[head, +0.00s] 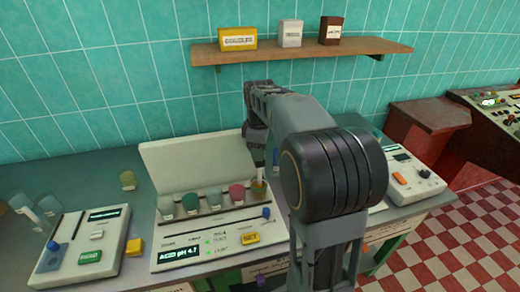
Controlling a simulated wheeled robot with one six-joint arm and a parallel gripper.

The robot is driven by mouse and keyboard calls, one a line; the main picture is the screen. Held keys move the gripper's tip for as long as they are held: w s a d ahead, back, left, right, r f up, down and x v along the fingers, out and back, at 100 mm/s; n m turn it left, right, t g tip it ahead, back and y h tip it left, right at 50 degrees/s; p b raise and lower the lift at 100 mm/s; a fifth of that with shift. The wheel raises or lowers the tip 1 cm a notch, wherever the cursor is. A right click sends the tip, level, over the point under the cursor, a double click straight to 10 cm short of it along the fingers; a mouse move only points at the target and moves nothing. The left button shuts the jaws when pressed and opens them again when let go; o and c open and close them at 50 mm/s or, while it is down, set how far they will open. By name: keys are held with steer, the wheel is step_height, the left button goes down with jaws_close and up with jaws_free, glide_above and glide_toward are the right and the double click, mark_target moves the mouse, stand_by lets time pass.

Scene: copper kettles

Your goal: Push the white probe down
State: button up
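My gripper's fingers cannot be made out there, and my arm hides part of that area.
A blue knob (266,213) and a yellow button (250,238) sit on the middle device. Another meter (413,178) stands at right, partly behind my arm. Glass cups stand at far left. A wooden shelf (300,49) with several boxes hangs on the tiled wall.

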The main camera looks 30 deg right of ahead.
steer(key=shift+o, duration=1.3)
steer(key=shift+r, duration=0.1)
step_height(320, 180, up, 14)
steer(key=p, duration=0.1)
steer(key=shift+f, duration=0.2)
steer(key=shift+c, duration=0.5)
